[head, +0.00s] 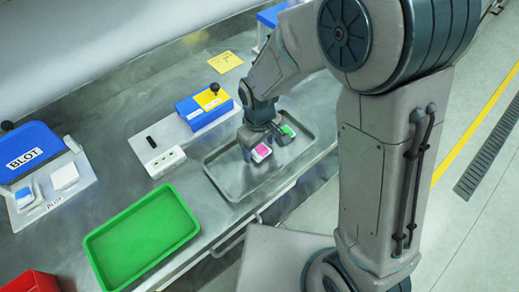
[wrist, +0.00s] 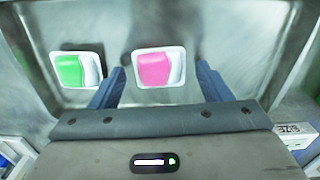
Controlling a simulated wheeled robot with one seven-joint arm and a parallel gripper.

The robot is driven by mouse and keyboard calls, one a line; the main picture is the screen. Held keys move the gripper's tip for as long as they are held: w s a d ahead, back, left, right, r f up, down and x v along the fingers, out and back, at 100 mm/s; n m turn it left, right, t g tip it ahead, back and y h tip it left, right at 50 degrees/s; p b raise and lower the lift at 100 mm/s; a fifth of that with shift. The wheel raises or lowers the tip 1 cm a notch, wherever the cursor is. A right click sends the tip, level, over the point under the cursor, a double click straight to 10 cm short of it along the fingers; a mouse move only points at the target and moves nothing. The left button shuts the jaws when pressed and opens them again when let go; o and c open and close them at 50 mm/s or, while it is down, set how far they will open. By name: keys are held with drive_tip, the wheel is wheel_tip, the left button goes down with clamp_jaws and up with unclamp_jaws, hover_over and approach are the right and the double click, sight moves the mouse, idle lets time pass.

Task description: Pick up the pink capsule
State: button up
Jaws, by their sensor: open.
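The pink capsule (wrist: 153,68) is a pink and white block lying in the metal tray (head: 226,188). In the wrist view it lies between and just beyond the two blue-grey fingers of my gripper (wrist: 160,85). In the head view the pink capsule (head: 262,151) shows beside my gripper (head: 265,145), which is low over the tray. My gripper is open, with a finger to each side of the capsule in the wrist view. I cannot tell how high the fingertips are above the tray floor.
A green and white capsule (wrist: 77,69) lies in the tray just left of the left finger. A green bin (head: 140,240), a white socket block (head: 165,162), a blue and yellow device (head: 205,105) and a blue BLOT station (head: 40,155) stand on the metal bench.

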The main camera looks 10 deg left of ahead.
drive_tip(key=shift+f, duration=0.4)
drive_tip(key=shift+c, duration=0.3)
drive_tip(key=c, duration=1)
drive_tip(key=shift+r, duration=0.2)
